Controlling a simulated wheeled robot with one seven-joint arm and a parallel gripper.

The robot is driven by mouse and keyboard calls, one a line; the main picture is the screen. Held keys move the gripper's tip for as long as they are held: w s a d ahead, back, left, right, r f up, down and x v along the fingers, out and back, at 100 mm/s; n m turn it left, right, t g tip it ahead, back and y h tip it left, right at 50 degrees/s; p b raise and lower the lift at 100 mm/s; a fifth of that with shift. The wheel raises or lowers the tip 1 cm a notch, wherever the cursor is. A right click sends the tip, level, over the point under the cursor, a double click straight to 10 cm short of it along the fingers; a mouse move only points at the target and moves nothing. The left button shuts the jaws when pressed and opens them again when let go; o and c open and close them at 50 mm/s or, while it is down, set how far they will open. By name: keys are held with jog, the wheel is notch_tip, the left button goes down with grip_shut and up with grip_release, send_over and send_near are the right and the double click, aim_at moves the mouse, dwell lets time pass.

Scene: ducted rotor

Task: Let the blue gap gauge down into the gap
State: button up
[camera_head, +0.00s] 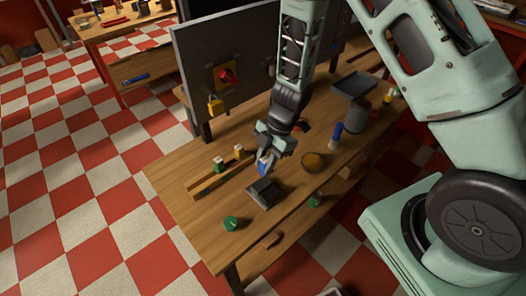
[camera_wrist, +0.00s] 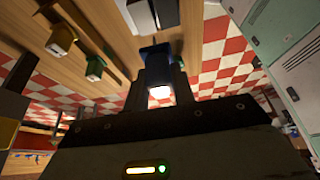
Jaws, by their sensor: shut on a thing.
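My gripper (camera_head: 268,156) is shut on the blue gap gauge (camera_head: 263,167), low over the middle of the wooden bench. In the wrist view the blue gauge (camera_wrist: 158,54) shows at the dark fingers, which hide part of it. A dark grey block (camera_head: 264,193) sits on the bench just in front of the gauge in the head view. The gap itself cannot be made out, and I cannot tell whether the gauge touches the block.
A wooden rail holds a green piece (camera_head: 218,165) and a yellow piece (camera_head: 239,152) to the left. A green round piece (camera_head: 231,223) lies near the front edge. A brown bowl (camera_head: 313,161) and a blue-and-white cylinder (camera_head: 336,135) stand right. A grey panel (camera_head: 235,65) rises behind.

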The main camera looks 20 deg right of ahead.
jog(key=shift+s+n, duration=0.2)
jog(key=shift+n, duration=0.1)
jog(key=shift+d+r+p, duration=0.1)
jog(key=shift+r+p, duration=0.15)
jog(key=shift+p, duration=0.35)
notch_tip(320, 180, down, 6)
jog(key=b, duration=0.3)
jog(key=shift+b, duration=0.3)
jog(key=shift+f, duration=0.4)
jog(key=shift+p, duration=0.6)
dwell(0.6)
jog(key=shift+f+b, duration=0.65)
jog(key=shift+f, duration=0.75)
dwell(1.0)
dwell(0.5)
jog(key=o, duration=1.1)
jog(key=shift+c, duration=0.2)
